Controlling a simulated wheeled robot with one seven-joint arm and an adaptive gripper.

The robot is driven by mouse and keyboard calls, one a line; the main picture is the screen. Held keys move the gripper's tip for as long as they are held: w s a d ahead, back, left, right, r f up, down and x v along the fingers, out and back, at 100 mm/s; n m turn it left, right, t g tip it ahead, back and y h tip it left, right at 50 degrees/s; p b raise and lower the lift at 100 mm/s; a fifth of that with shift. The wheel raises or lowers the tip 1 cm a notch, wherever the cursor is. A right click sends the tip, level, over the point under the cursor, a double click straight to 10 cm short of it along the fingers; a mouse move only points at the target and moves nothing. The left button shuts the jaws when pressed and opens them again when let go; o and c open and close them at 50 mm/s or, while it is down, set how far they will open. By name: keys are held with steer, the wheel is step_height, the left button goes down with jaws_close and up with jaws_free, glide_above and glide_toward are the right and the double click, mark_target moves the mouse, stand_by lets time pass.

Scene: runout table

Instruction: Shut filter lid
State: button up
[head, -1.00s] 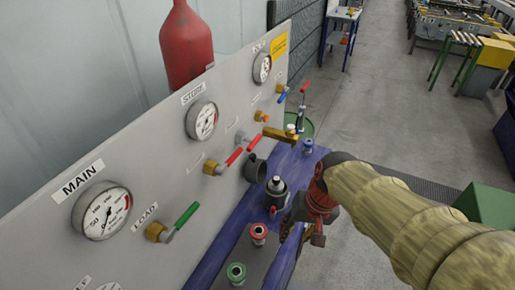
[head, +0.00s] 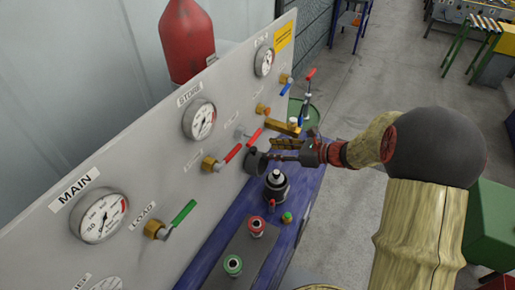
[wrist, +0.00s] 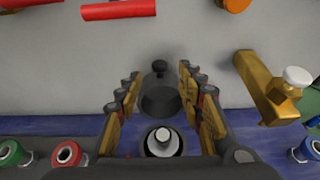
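A dark grey round cup-shaped part (head: 256,163), which looks like the filter lid, stands out from the panel face. In the wrist view this part (wrist: 160,98) sits centred between my fingers, with a small dark knob above it. A black body with a pale top (head: 277,186) stands just below and in front of it; it also shows in the wrist view (wrist: 162,143). My gripper (head: 284,151) is open, its fingers pointing at the panel. In the wrist view my gripper (wrist: 158,88) has clear gaps on both sides of the cup. Contact is not visible.
A brass block with a white knob (wrist: 272,88) juts out close right of my fingers. Red-handled valves (head: 233,152) are on the left.

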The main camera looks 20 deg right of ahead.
mark_target(254, 149)
steer(key=x, duration=0.7)
steer(key=shift+a+f+b, duration=0.1)
steer(key=shift+f+b, duration=0.05)
steer(key=shift+b, duration=0.25)
steer(key=shift+c, duration=0.4)
jaws_close()
